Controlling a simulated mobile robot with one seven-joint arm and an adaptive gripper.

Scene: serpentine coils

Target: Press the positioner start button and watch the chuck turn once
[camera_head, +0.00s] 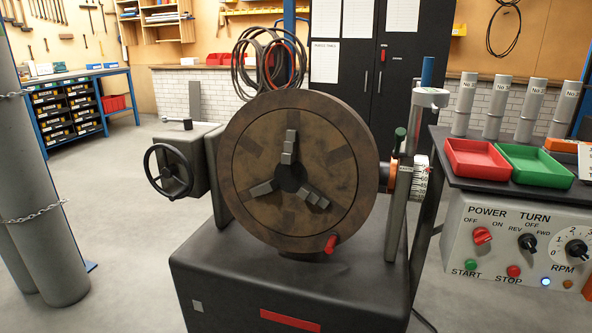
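The chuck (290,217) is a large brown disc with three grey stepped jaws around a dark centre hole, facing me on a dark base. A red peg (330,245) sits at its lower right rim. The control panel (458,230) is at the right. Its green start button (471,266) is above the START label, at the panel's lower left. The red stop button (513,271) is to its right. Above are the red power knob (482,236), the black turn knob (527,243) and the RPM dial (576,249). My gripper is not in view.
A blue lamp (545,281) on the panel looks lit. A red tray (478,172), a green tray (537,179) and several grey cylinders stand above the panel. A handwheel (168,170) is left of the chuck. Grey gas cylinders (47,240) stand far left. Floor between is clear.

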